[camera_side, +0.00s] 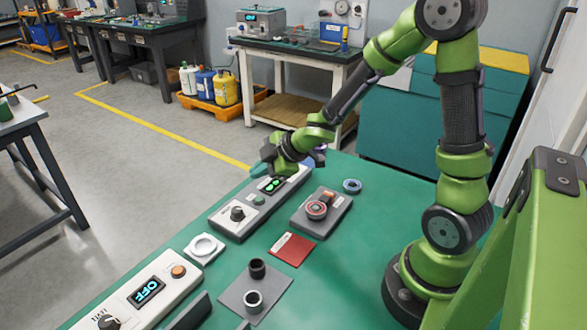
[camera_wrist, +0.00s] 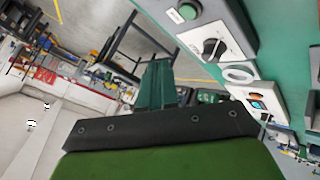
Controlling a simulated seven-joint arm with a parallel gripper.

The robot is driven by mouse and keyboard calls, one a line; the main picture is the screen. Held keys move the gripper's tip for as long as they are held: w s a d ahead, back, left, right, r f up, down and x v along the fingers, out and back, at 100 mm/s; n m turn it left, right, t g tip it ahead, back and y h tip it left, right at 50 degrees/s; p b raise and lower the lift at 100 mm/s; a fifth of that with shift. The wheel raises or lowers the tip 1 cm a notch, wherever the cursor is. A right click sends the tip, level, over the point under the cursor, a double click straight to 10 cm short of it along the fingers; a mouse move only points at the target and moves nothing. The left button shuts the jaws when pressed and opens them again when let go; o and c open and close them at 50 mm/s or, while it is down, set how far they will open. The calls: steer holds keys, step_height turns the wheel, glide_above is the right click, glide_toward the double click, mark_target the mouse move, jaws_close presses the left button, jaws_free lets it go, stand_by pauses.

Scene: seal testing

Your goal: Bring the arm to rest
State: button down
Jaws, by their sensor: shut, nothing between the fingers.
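My green arm reaches out over the green bench top (camera_side: 345,225) in the side view. My gripper (camera_side: 268,168) is at the far end of the bench, by the far device with a green display (camera_side: 272,184). Its fingers are small and partly hidden there. In the wrist view the shut gripper (camera_wrist: 160,85) shows as dark green fingers held together, with nothing between them. Beyond them are the bench's devices at the right and the room at the left.
A control box reading OFF (camera_side: 148,292), a white ring piece (camera_side: 204,247), a grey plate with two dark and light rings (camera_side: 254,297), a red card (camera_side: 292,249) and a grey unit with a red-rimmed ring (camera_side: 320,210) occupy the bench. A blue ring (camera_side: 352,186) lies near it.

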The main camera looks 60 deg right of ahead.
steer(key=shift+s+d+f+m+h, duration=0.2)
steer(key=shift+d+f+m+h, duration=0.05)
steer(key=shift+d+m+h, duration=0.1)
steer(key=s+d+m+h, duration=0.1)
steer(key=s+d+m+g+h, duration=0.1)
steer(key=d+m, duration=0.1)
steer(key=shift+s+f+m, duration=0.1)
steer(key=shift+s+m, duration=0.05)
steer(key=shift+m, duration=0.1)
steer(key=s+a+r+m+y, duration=0.1)
steer(key=s+a+r+m, duration=0.3)
steer(key=s+r, duration=0.3)
steer(key=s+a+r+m+y, duration=0.1)
steer(key=s+a+r+m, duration=0.4)
steer(key=s+r+m, duration=0.2)
steer(key=shift+s+r+g+y, duration=0.4)
steer(key=shift+s+r, duration=0.25)
steer(key=shift+s, duration=0.5)
